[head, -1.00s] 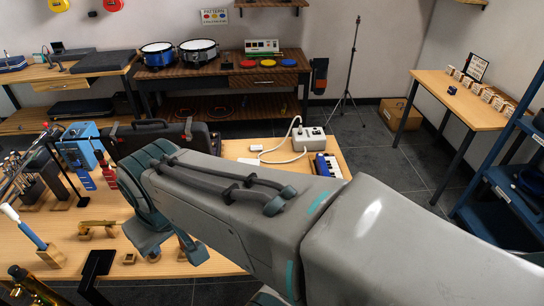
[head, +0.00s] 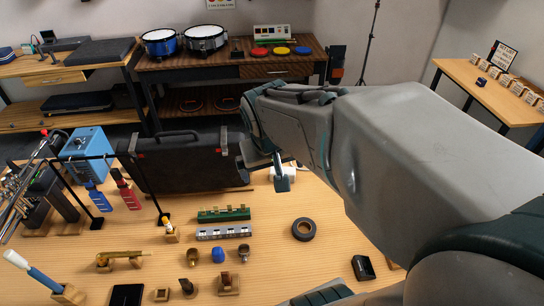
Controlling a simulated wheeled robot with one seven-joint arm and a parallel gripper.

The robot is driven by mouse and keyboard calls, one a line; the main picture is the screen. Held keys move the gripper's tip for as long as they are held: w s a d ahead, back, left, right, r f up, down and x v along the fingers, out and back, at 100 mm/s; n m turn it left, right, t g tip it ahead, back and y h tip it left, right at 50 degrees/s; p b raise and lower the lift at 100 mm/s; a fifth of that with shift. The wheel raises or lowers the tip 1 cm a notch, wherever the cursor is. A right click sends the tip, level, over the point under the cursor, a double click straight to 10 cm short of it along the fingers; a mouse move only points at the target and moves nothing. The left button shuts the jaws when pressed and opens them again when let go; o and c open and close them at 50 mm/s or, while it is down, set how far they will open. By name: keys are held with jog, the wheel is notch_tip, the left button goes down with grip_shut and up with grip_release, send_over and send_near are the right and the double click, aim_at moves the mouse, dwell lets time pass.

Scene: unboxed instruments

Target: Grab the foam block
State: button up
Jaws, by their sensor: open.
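No object is clearly recognizable as the foam block. A thick dark grey slab (head: 104,51) with a matte look lies on the back-left table and could be it. My gripper (head: 272,172) is partly visible at the end of my arm, in front of the right end of a closed black case (head: 185,160). One teal finger points down over the front table (head: 270,265). The other finger is mostly hidden. The jaws are open and I see nothing held between them. The gripper is well apart from the grey slab.
The front table holds a blue box (head: 84,155), a black roll (head: 303,229), a green strip (head: 224,214), a grey strip (head: 224,233) and several small pieces on wooden stands. Drums (head: 204,38) stand on the back table. My arm covers the table's right side.

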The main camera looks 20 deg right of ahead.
jog(key=w+d+f+m+b, duration=0.1)
jog(key=w+d+f, duration=0.4)
jog(key=w+f, duration=0.3)
jog(key=w+d+f+m+b, duration=0.1)
jog(key=w+d+f, duration=0.3)
jog(key=w+f, duration=0.5)
jog(key=w+d+f+m+b, duration=0.1)
jog(key=w+d+f+m, duration=0.1)
jog(key=w+d+f, duration=0.3)
jog(key=shift+w+a+x, duration=0.1)
jog(key=shift+w+x, duration=0.15)
jog(key=shift+x, duration=1.05)
jog(key=shift+w+a+x, duration=0.1)
jog(key=shift+w+x, duration=0.1)
jog(key=shift+x, duration=1.15)
jog(key=shift+w+a+x, duration=0.1)
jog(key=shift+w+x, duration=0.15)
jog(key=shift+x, duration=1.05)
jog(key=shift+p+x, duration=0.5)
jog(key=shift+x, duration=1.95)
jog(key=shift+s, duration=0.1)
jog(key=c, duration=0.7)
